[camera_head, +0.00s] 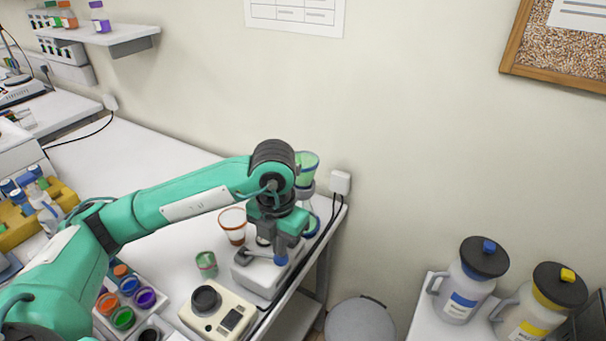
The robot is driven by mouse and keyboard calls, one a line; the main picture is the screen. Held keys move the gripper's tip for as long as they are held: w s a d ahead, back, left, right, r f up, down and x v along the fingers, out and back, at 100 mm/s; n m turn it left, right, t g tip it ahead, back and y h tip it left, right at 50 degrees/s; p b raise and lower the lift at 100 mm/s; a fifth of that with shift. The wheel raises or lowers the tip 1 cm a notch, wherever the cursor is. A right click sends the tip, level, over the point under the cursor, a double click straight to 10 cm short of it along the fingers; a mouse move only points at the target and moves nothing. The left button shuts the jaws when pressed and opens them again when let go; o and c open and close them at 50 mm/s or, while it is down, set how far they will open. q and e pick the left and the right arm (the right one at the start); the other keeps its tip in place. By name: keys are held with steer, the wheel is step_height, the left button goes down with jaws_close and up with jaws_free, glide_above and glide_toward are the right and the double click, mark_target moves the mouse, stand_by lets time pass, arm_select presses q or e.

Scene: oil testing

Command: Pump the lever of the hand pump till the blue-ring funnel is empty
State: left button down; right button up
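The hand pump (262,283) is a pale block near the right end of the bench. Its lever (260,254) ends in a blue knob (281,260). My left gripper (279,252) points down over the pump, with its fingertips at the knob end of the lever; whether they are closed on it I cannot tell. The blue-ring funnel (308,164) stands behind my wrist, partly hidden. Green shows inside it, but the liquid level is unclear. A blue-ringed glass vessel (312,222) is below it, mostly covered by the gripper. My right gripper is out of view.
An orange-rimmed cup (232,224) and a small green cup (206,264) stand left of the pump. A cream device (218,314) and a tray of coloured jars (122,290) are in front. The wall is close behind; the bench's right edge (335,225) is near.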

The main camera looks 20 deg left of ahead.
mark_target(286, 257)
arm_select(q)
steer(key=shift+d+f, duration=0.2)
steer(key=shift+f, duration=0.25)
steer(key=shift+s+d+f+b, duration=0.1)
steer(key=shift+d+f+b, duration=0.15)
steer(key=shift+f+b, duration=0.6)
steer(key=shift+r, duration=0.2)
steer(key=shift+d+f+b, duration=0.2)
steer(key=shift+f+b, duration=0.55)
steer(key=shift+b, duration=0.1)
steer(key=shift+f, duration=0.1)
